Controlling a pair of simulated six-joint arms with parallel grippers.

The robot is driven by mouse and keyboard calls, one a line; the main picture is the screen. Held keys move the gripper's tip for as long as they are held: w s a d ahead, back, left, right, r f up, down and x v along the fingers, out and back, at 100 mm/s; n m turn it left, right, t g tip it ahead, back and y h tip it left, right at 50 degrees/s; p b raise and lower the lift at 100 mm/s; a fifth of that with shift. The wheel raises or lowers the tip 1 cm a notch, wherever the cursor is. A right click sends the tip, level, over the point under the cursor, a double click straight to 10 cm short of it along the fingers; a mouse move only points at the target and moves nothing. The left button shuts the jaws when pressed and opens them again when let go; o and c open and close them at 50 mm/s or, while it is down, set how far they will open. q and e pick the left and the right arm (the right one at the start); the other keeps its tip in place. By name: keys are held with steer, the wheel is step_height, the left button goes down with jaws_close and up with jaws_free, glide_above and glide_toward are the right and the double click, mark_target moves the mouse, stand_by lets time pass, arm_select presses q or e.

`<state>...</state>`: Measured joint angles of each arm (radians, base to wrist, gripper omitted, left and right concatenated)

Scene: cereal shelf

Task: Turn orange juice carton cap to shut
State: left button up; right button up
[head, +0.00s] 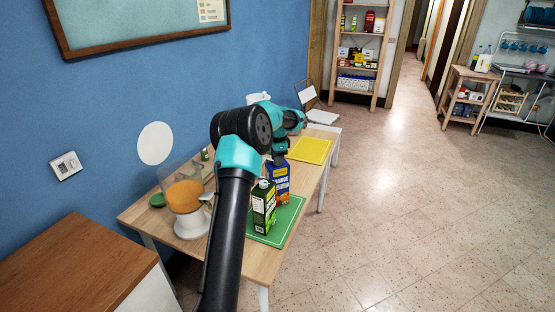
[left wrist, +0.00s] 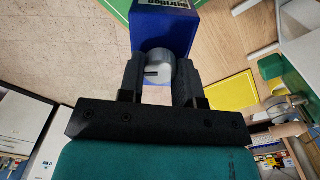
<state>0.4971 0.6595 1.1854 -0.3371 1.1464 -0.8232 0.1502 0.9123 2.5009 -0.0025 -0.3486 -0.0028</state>
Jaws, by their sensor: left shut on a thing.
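The orange juice carton (head: 279,186) is blue with yellow lettering and stands upright on the table by the green mat. In the left wrist view the carton (left wrist: 173,28) shows its blue side, with a round light grey cap (left wrist: 159,71) on it. My left gripper (left wrist: 160,78) is shut on the cap, with one dark finger on each side. In the head view the left gripper (head: 280,158) is just above the carton's top, and the arm hides the cap. Whether the cap is fully turned shut cannot be told. My right gripper is not in view.
A green carton (head: 262,221) stands close in front of the blue one on a green mat (head: 287,224). A yellow mat (head: 312,148) lies farther back. A cereal dispenser (head: 187,195) stands at the left on the wooden table (head: 140,213). The floor to the right is clear.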

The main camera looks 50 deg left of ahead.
arm_select(q)
steer(key=shift+m, duration=1)
steer(key=o, duration=0.9)
steer(key=shift+o, duration=0.2)
steer(key=shift+r, duration=0.1)
step_height(320, 180, up, 17)
steer(key=shift+r, duration=0.15)
